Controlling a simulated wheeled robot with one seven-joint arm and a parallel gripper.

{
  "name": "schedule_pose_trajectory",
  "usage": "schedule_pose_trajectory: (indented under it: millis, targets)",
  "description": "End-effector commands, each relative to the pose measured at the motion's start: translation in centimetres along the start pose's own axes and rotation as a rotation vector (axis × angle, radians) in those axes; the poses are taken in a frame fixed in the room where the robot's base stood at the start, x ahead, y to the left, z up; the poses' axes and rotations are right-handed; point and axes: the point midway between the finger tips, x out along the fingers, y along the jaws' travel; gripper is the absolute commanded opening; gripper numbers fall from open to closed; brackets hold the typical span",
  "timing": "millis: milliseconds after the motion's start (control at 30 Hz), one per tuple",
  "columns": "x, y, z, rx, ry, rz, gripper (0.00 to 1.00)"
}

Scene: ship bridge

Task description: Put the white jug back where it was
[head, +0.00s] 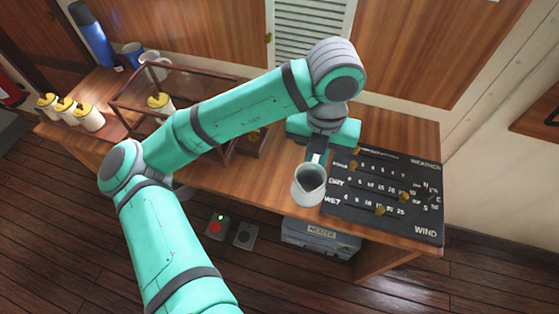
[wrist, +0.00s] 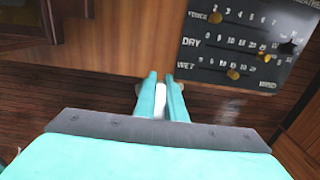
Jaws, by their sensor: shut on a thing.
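The white jug (head: 308,187) is near the front edge of the wooden desk in the head view, just left of the dark weather board. It looks upright with its dark open mouth upward. My gripper (head: 316,160) is shut on the jug from its far side. In the wrist view my gripper (wrist: 163,100) shows its two fingers close together with a white strip of the jug (wrist: 159,101) between them. Most of the jug is hidden there. Whether it touches the desk is not clear.
The weather board (head: 385,196) with yellow pegs lies on the desk (head: 384,132) at the right. A wooden rack (head: 190,75), several white canisters with yellow tops (head: 68,108), a blue bottle (head: 92,35) and a blue cup (head: 133,53) stand left. A grey heater box (head: 320,236) sits below.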

Motion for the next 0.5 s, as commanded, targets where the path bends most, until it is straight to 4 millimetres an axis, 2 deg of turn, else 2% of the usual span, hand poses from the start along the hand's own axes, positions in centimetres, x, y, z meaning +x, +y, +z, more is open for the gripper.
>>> schedule_pose_trajectory:
  millis: [467, 500]
  targets:
    - [3.9, 6.3, 6.2, -0.002, 0.001, 0.001, 0.0]
    - [4.6, 6.6, 6.5, 0.0, 0.003, 0.0, 0.0]
